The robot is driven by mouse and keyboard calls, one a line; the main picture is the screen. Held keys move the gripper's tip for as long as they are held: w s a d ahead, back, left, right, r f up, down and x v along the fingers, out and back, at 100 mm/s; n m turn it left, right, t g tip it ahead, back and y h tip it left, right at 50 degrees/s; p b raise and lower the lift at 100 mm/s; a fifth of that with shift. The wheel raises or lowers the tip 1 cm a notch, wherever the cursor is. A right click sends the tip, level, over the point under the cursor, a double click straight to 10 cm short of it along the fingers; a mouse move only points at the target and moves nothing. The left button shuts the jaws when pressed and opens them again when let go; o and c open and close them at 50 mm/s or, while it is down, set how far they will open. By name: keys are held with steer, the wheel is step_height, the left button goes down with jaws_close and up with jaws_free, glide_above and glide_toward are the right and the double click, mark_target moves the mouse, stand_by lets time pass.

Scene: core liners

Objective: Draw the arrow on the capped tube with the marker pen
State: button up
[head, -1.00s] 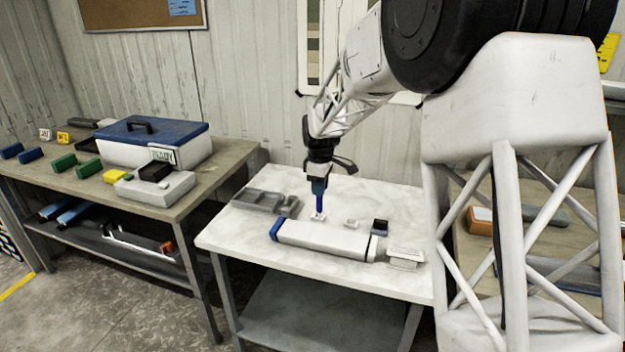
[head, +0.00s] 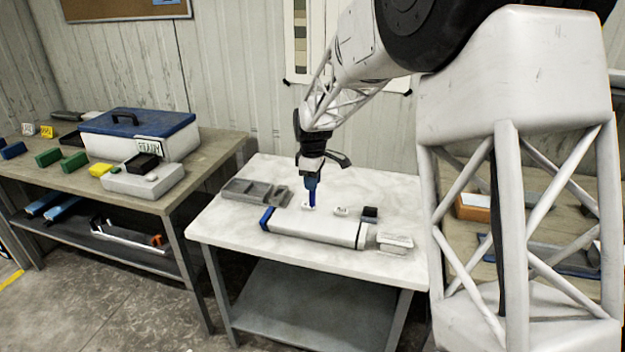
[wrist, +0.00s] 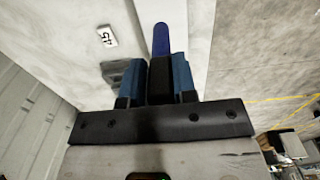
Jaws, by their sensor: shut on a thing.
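The white capped tube (head: 315,226) lies lengthwise on the white table, with a blue cap (head: 267,218) at its left end and a dark band near its right end. My gripper (head: 311,182) points down above the table behind the tube. It is shut on the marker pen (head: 313,196), whose blue part hangs down close to a small white tag (head: 306,207). In the wrist view the blue marker (wrist: 161,40) stands out between the two fingers, in front of a pale strip that may be the tube. I cannot see an arrow on the tube.
A grey tray (head: 240,188) lies at the table's left. A second white tag (head: 341,211), a black block (head: 370,213) and a white stand (head: 395,241) are at the right. The wrist view shows a tag (wrist: 107,36) reading 45. The table's front strip (head: 300,260) is clear.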

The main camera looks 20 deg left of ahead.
mark_target(312, 205)
steer(key=shift+f, duration=2.55)
steer(key=shift+r, duration=0.1)
steer(key=shift+r, duration=3.25)
steer(key=shift+f, duration=0.15)
